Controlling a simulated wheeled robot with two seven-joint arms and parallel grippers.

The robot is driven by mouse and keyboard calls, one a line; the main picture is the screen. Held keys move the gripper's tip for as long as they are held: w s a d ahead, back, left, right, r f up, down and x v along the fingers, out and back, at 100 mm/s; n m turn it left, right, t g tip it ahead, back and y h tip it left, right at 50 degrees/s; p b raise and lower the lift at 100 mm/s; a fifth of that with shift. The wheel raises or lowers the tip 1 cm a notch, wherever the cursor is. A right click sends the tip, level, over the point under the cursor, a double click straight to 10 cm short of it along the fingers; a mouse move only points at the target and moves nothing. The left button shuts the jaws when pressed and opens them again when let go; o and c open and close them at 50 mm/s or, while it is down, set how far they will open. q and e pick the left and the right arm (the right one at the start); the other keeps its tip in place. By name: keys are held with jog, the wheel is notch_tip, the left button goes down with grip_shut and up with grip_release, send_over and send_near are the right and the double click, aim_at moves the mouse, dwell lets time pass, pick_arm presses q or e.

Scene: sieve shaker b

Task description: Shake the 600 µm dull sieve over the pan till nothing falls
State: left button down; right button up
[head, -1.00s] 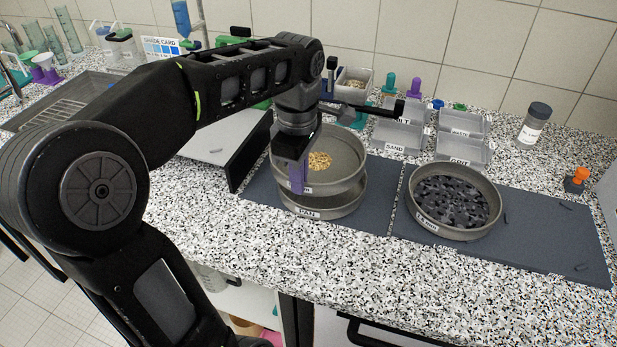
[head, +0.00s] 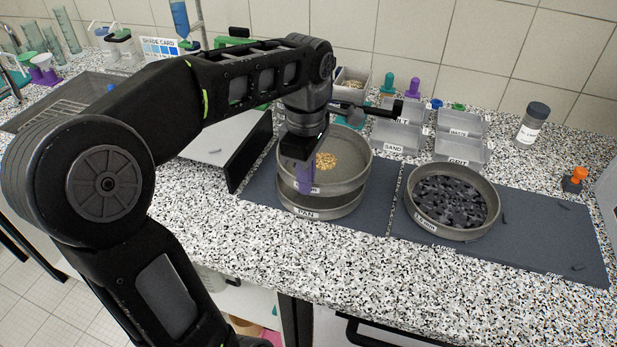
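The dull grey 600 µm sieve (head: 352,180) sits or hovers over the pan (head: 330,212), with a small heap of tan grains (head: 325,160) on its mesh. I cannot tell whether sieve and pan touch. My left gripper (head: 304,178) is at the sieve's near left rim, with its purple fingers pointing down over the wall and partly covering the label. It appears shut on that rim. The pan's inside is hidden under the sieve. My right gripper is not in view.
Another sieve (head: 480,226) with dark pieces stands on the dark mat (head: 545,235) to the right. Labelled grey trays (head: 460,150) lie behind. A white-labelled jar (head: 533,123) and an orange-topped item (head: 575,180) stand at right. The counter front is clear.

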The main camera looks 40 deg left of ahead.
pick_arm(q)
jog(key=shift+s+a, duration=0.6)
jog(key=shift+a, duration=0.05)
jog(key=shift+w+d+r, duration=0.1)
jog(key=shift+w+d, duration=0.75)
jog(key=shift+d, duration=0.05)
jog(key=shift+s+a, duration=0.1)
jog(key=shift+s+a, duration=0.75)
jog(key=shift+a, duration=0.05)
jog(key=shift+w+d, duration=0.1)
